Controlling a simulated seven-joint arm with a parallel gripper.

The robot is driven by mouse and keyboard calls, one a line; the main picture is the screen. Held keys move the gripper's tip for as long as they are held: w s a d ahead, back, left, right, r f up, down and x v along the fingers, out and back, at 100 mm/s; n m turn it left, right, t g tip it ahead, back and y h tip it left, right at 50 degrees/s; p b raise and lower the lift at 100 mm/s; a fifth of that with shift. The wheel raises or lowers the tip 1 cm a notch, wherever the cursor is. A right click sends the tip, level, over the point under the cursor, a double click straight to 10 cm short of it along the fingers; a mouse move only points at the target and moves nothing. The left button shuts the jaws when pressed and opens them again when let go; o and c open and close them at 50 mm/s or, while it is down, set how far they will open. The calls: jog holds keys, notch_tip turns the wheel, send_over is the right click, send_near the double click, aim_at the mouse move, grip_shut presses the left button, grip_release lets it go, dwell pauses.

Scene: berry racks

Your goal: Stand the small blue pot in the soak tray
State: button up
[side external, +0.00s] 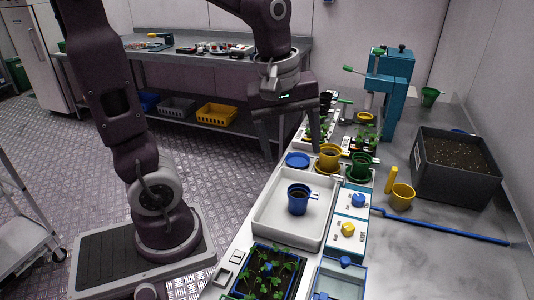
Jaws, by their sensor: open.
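The small blue pot (298,199) stands upright inside a white rectangular tray (268,218), which looks like the soak tray. It is near the middle of the tray floor, clear of the walls, with dark soil showing inside. My gripper (294,154) is open and empty, pointing down above and behind the pot, with its fingers apart and not touching it. An empty blue saucer (297,160) lies just behind the tray.
A yellow pot (328,158) and a green pot (360,168) stand behind the tray. Panels with blue and yellow knobs (358,200) adjoin its right side. A seedling tray (265,275) is in front. A dark soil bin (455,185) and blue rod (440,228) are right.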

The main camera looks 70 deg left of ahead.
jog(key=s+d+r+m+t, duration=0.1)
jog(key=s+d+m, duration=0.1)
jog(key=s+m, duration=0.3)
jog(key=s+d+r+m+t, duration=0.1)
jog(key=s+d+m+t, duration=0.1)
jog(key=s+m, duration=0.3)
jog(key=m, duration=0.4)
jog(key=shift+s+r, duration=0.2)
jog(key=shift+r, duration=0.1)
jog(key=shift+c, duration=0.3)
dwell(0.6)
